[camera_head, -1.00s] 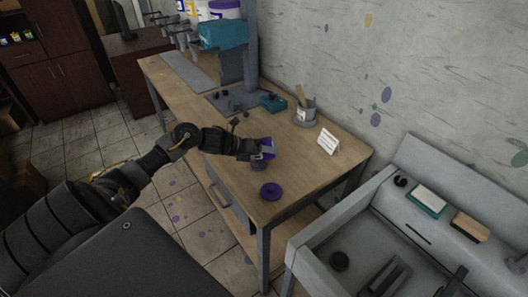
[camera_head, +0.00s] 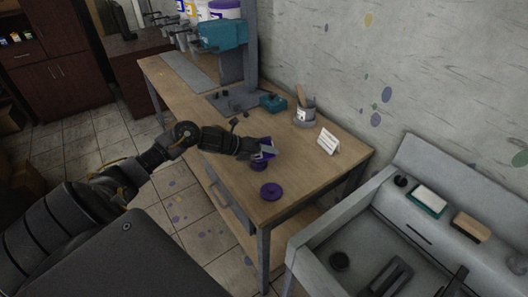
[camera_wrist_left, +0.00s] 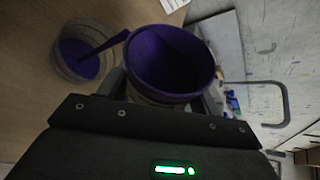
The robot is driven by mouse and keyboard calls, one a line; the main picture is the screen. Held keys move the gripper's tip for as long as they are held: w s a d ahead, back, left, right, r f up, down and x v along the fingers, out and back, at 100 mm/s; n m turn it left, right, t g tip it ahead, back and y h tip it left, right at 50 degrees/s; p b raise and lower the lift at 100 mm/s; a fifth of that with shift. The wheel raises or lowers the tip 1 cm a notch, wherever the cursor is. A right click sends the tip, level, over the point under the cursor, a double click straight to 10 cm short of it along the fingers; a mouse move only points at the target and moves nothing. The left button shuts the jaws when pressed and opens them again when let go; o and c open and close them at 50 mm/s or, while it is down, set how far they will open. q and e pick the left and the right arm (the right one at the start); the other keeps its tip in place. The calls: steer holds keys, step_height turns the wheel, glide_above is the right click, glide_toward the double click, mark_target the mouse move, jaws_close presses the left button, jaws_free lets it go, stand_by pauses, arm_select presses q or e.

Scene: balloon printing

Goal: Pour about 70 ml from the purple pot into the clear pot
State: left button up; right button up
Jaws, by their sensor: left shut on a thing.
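My left gripper (camera_head: 268,150) is shut on the purple pot (camera_head: 263,142) above the table. The wrist view shows the purple pot (camera_wrist_left: 172,62) with its open mouth and purple paint inside; it is tilted. The clear pot (camera_wrist_left: 62,62) stands on the table to its left in that view, with purple paint inside. A purple strip, which looks like a stream of paint, runs between the purple pot's rim and the clear pot. In the head view the clear pot (camera_head: 258,165) is just below the held pot, partly hidden. My right gripper is not in view.
A purple round lid (camera_head: 271,191) lies on the wooden table (camera_head: 300,185) near its front end. A white card (camera_head: 328,141) and a cup of sticks (camera_head: 305,112) stand behind. A teal press (camera_head: 222,36) is further back. A grey sink unit (camera_head: 400,230) is at the right.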

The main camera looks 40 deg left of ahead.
arm_select(q)
steer(key=shift+n+g+h+b, duration=0.3)
steer(key=shift+n+h+b, duration=0.25)
steer(key=shift+b, duration=0.25)
stand_by(3.0)
steer(key=shift+f+m+y+b, duration=0.25)
steer(key=shift+m+b, duration=0.1)
steer(key=shift+b, duration=0.55)
steer(key=shift+y+b, duration=0.3)
steer(key=shift+r+m, duration=0.25)
steer(key=shift+m, duration=0.05)
steer(key=b, duration=0.2)
steer(key=m+t+y+b, duration=0.1)
steer(key=b, duration=0.1)
steer(key=shift+w+a+f+m+t+b, duration=0.1)
steer(key=shift+a+f+m+t+b, duration=0.1)
steer(key=shift+f+m+t+b, duration=0.15)
steer(key=shift+y, duration=0.3)
steer(key=shift+r, duration=0.2)
